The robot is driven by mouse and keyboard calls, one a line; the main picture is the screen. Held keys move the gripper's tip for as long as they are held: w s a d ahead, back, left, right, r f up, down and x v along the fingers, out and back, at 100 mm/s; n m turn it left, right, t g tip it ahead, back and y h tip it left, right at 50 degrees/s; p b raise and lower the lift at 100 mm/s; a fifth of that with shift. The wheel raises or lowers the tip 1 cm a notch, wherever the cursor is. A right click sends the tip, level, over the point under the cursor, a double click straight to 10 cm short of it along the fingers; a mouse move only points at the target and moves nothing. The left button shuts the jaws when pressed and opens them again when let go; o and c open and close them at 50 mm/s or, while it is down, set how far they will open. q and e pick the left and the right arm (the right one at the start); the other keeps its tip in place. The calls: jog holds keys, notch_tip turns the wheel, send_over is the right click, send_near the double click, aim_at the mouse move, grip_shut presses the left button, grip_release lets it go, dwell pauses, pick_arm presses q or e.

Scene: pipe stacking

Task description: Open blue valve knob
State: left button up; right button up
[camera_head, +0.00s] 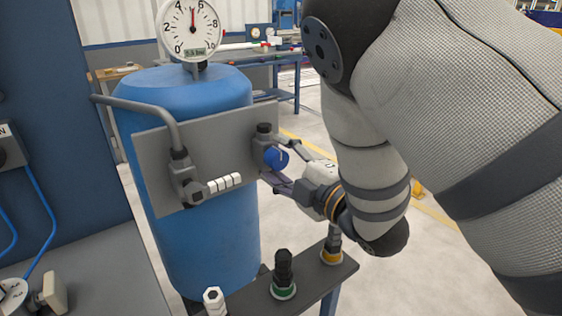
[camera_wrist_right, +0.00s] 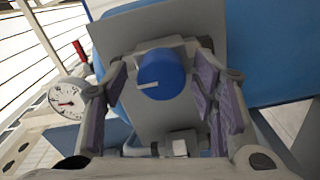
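The blue valve knob (camera_head: 276,158) sits on a dark fitting at the right edge of a grey panel (camera_head: 225,143) in front of a blue tank. In the right wrist view, the knob (camera_wrist_right: 163,73) faces me near the middle, with a white mark pointing left. My right gripper (camera_head: 277,166) reaches the knob from the right. In the right wrist view, its two fingers (camera_wrist_right: 162,75) are apart, one on each side of the knob, with gaps between the pads and the knob. My left gripper is not in view.
The blue tank (camera_head: 205,245) carries a round pressure gauge (camera_head: 190,28) on top. A grey pipe (camera_head: 140,105) bends down to a second fitting (camera_head: 188,185) on the panel's left. Below stands a dark stand (camera_head: 310,285) with several upright fittings. A workbench (camera_head: 250,58) is behind.

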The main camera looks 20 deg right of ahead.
jog(key=v, duration=0.7)
jog(key=shift+s, duration=0.25)
